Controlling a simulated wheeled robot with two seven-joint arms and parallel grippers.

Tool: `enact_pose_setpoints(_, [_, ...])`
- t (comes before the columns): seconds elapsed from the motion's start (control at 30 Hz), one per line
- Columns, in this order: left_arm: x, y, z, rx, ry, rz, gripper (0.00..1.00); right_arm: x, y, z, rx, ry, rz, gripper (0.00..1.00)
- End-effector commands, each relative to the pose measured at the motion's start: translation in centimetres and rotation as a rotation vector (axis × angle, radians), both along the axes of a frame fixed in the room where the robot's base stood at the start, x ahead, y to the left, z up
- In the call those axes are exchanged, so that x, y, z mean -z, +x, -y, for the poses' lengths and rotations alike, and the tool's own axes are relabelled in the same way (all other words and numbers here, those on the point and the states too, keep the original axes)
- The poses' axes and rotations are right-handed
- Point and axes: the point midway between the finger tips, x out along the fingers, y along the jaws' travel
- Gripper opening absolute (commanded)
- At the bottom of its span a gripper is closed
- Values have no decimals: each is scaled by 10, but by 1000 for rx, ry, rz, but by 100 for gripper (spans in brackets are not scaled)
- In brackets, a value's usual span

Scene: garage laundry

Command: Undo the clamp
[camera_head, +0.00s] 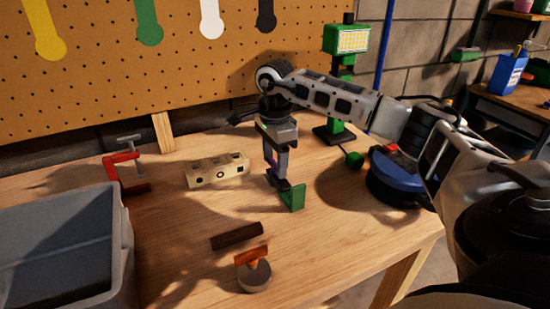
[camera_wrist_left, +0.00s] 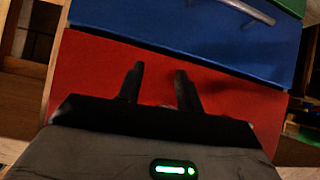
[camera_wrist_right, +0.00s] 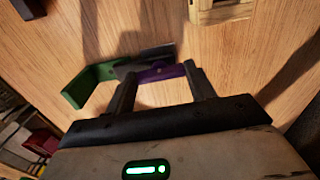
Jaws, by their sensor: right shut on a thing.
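A red C-shaped clamp (camera_head: 124,160) with a grey screw and cross-handle stands at the bench's left, apart from my grippers. My right gripper (camera_head: 279,184) points down over the middle of the bench. It is shut on a purple part (camera_wrist_right: 160,73) that lies between its fingers. A green L-shaped piece (camera_head: 292,197) with a dark flat bar (camera_wrist_right: 143,60) is right beside it; I cannot tell how they join. The green piece also shows in the right wrist view (camera_wrist_right: 85,84). My left gripper (camera_wrist_left: 158,80) is open and empty before a red drawer front (camera_wrist_left: 230,98).
A pale wooden block (camera_head: 217,171) stands behind my right gripper. A dark bar (camera_head: 236,236) and an orange-handled round tool (camera_head: 254,270) lie in front. A grey bin (camera_head: 122,235) fills the left. A blue round object (camera_head: 395,180) stands at right.

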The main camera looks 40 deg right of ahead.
Motion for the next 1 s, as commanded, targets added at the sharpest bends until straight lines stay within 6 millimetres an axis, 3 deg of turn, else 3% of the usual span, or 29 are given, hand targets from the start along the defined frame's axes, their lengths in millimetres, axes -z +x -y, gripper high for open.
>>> enact_pose_setpoints(0.13, [0,0,0,1,1,1,36,7,-3,-3,-6,2,-17,32])
enact_pose_setpoints(0.17, [1,0,0,1,1,1,36,7,-3,-3,-6,2,-17,60])
enact_pose_setpoints(0.23, [1,0,-1,2,2,1,36,6,-3,-3,-5,2,-16,76])
enact_pose_setpoints(0.53, [0,0,-2,5,6,1,36,2,-1,-1,-1,0,-7,76])
enact_pose_setpoints(0.67, [1,0,-2,5,6,1,36,-10,0,-1,-1,1,-4,76])
enact_pose_setpoints(1.0, [2,1,-1,6,5,4,36,-88,0,-2,-2,2,-1,76])
